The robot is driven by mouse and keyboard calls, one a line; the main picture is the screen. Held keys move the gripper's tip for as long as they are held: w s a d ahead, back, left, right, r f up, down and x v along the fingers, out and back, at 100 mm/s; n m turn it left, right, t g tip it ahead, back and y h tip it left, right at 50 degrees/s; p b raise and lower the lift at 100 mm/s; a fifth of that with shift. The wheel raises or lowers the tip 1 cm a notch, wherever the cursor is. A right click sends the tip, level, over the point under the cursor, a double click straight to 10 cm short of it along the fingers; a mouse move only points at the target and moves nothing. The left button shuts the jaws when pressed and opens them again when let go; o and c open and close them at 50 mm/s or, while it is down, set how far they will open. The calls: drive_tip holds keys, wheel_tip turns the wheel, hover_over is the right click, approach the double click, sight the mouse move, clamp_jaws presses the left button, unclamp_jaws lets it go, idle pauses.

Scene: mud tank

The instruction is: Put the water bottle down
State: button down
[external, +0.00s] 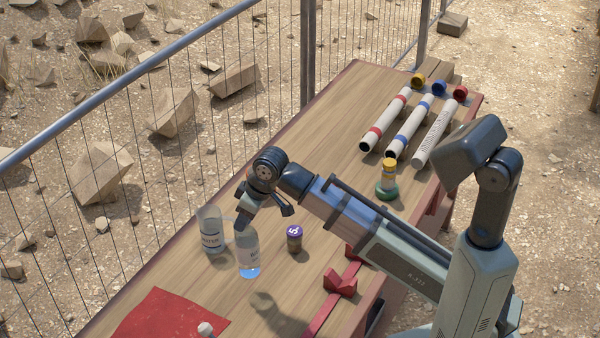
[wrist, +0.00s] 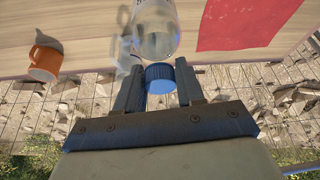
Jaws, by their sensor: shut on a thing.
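The water bottle (external: 249,256) is clear with a white label and stands upright below my gripper (external: 246,218) in the external view. In the wrist view the bottle (wrist: 154,28) has a blue cap (wrist: 160,78) that sits between my two fingers (wrist: 158,88). My gripper is shut on the bottle at its top end. The bottle's base is over the wooden table (external: 190,290); I cannot tell for sure whether it touches the wood. A dark shadow lies on the table just to the front right of the bottle.
A clear pitcher (external: 211,232) marked WATER stands close left of the bottle. A purple-lidded jar (external: 294,238) is to its right. A red cloth (external: 165,318) lies in front. An orange mug (wrist: 46,62) shows in the wrist view. White tubes (external: 388,122) lie at the far end.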

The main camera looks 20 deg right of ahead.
sight(246, 234)
drive_tip(key=shift+f, duration=3)
drive_tip(key=c, duration=0.7)
unclamp_jaws()
drive_tip(key=shift+f, duration=0.1)
drive_tip(key=shift+v, duration=6.1)
